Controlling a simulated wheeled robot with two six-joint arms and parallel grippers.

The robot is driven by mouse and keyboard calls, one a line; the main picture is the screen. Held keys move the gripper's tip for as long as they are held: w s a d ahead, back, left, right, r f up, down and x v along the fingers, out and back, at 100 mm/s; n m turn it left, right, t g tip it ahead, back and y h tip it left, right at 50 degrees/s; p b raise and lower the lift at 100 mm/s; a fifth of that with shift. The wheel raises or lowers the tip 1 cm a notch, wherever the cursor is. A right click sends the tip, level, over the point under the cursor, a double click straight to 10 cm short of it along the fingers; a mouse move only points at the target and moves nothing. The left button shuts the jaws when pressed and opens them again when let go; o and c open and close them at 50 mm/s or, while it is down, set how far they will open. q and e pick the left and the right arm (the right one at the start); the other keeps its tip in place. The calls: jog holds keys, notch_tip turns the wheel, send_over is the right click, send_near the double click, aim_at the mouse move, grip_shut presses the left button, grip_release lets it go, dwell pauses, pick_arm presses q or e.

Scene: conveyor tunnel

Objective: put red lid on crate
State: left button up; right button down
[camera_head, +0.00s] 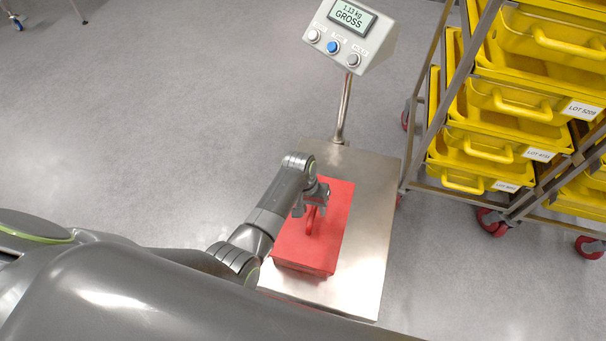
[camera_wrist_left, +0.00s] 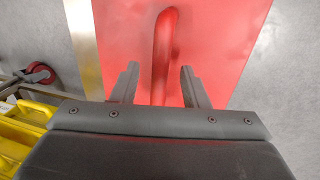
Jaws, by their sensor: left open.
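The red lid (camera_head: 332,220) lies flat on the steel platform of a scale, with a raised red handle (camera_head: 310,222) along its middle. A red side shows below its near edge; I cannot tell whether that is the lid's rim or a crate under it. No separate crate is clear. My left gripper (camera_head: 312,204) is over the lid at the handle, open. In the left wrist view the handle (camera_wrist_left: 162,55) runs between the two open fingers (camera_wrist_left: 158,84), with a gap visible on both sides. My right gripper is out of view.
The scale platform (camera_head: 368,235) has bare steel right of the lid. Its post and display (camera_head: 350,30), reading 1.13 kg GROSS, stand at the back. A wheeled rack with yellow trays (camera_head: 500,98) stands close on the right.

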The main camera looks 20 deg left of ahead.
pick_arm(q)
jog(key=a+r+p, duration=0.3)
jog(key=r+p, duration=0.1)
jog(key=r, duration=1.1)
jog(key=shift+r, duration=0.15)
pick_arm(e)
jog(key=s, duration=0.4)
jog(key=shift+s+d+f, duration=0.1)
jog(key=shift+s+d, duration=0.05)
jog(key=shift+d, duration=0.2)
